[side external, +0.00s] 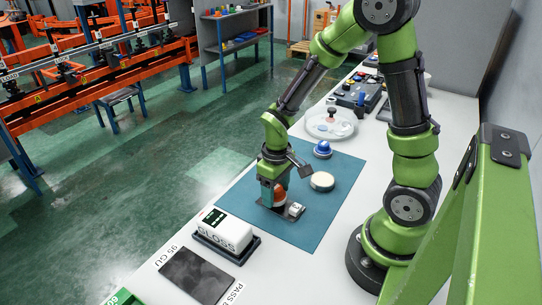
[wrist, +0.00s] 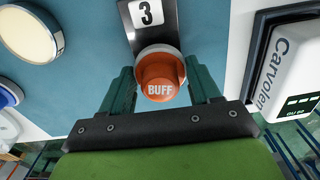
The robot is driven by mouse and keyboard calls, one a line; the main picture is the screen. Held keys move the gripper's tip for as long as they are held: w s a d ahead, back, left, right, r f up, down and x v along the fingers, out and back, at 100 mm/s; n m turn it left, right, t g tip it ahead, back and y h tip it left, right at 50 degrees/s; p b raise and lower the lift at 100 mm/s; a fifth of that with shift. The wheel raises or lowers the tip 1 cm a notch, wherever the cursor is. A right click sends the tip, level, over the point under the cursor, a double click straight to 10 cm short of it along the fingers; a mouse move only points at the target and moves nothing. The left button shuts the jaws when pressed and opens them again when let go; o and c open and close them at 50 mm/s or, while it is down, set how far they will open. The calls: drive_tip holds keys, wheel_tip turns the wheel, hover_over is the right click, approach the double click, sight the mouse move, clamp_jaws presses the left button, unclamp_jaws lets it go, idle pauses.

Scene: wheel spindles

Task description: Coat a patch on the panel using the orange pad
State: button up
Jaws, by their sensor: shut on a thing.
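The orange pad (wrist: 160,75), marked BUFF, sits between the two fingers of my gripper (wrist: 163,90) in the wrist view. The gripper is shut on it. In the side view the pad (side external: 280,193) shows under my gripper (side external: 273,188), low over the mat. A dark panel (wrist: 147,37) with a white tag marked 3 extends away from beneath the pad. The panel also shows in the side view (side external: 289,210). The pad overlaps the panel's near end. Its underside is hidden, so I cannot tell whether it touches.
A blue mat (side external: 315,225) lies beneath. A cream-topped round tin (side external: 321,181) and a blue-topped pad (side external: 322,148) stand behind, near a clear dish (side external: 318,127). A white gloss meter (side external: 225,231) stands at front left, beside a dark 95 GU plate (side external: 196,275). The mat's right front is clear.

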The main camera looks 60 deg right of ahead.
drive_tip(key=shift+a, duration=0.85)
drive_tip(key=shift+d, duration=1.8)
drive_tip(key=shift+d+r, duration=0.2)
drive_tip(key=shift+f, duration=0.1)
drive_tip(key=shift+r, duration=3.2)
drive_tip(key=shift+w, duration=0.1)
